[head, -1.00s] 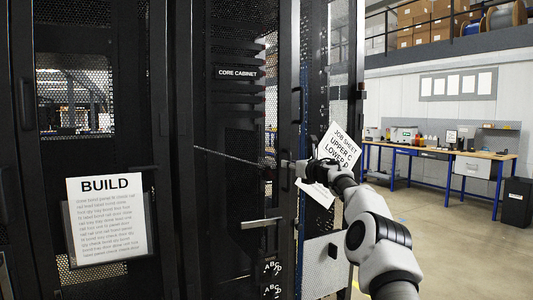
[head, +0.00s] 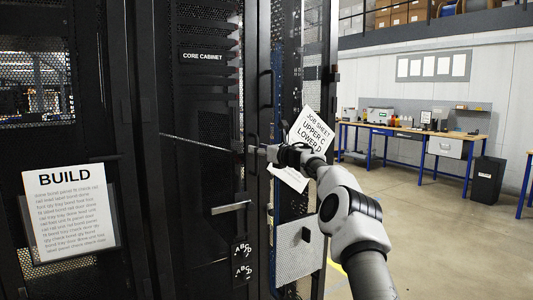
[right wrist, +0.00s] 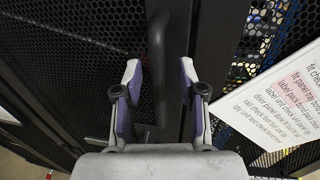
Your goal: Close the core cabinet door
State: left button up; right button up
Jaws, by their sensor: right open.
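The core cabinet (head: 178,110) is a tall black rack with a white "CORE CABINET" label, left of centre in the head view. My right gripper (head: 256,150) is at its right edge, at about mid-height. In the right wrist view, a black vertical door handle (right wrist: 160,50) runs between the open fingers of my right gripper (right wrist: 160,88), with a finger on each side. Gaps show beside the handle, so the fingers are not clamped on it. A black mesh panel (right wrist: 80,50) lies behind. How far the door stands open I cannot tell. My left gripper is not in view.
A job sheet (head: 309,133) hangs close behind my right wrist. A perforated grey panel (head: 298,252) is below it. A "BUILD" sheet (head: 70,205) is on the rack at left. Workbenches (head: 405,133) and a dark bin (head: 487,180) stand farther right, with open floor before them.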

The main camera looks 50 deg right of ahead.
jog(key=s+a, duration=0.1)
jog(key=s, duration=0.5)
jog(key=shift+s+f, duration=0.2)
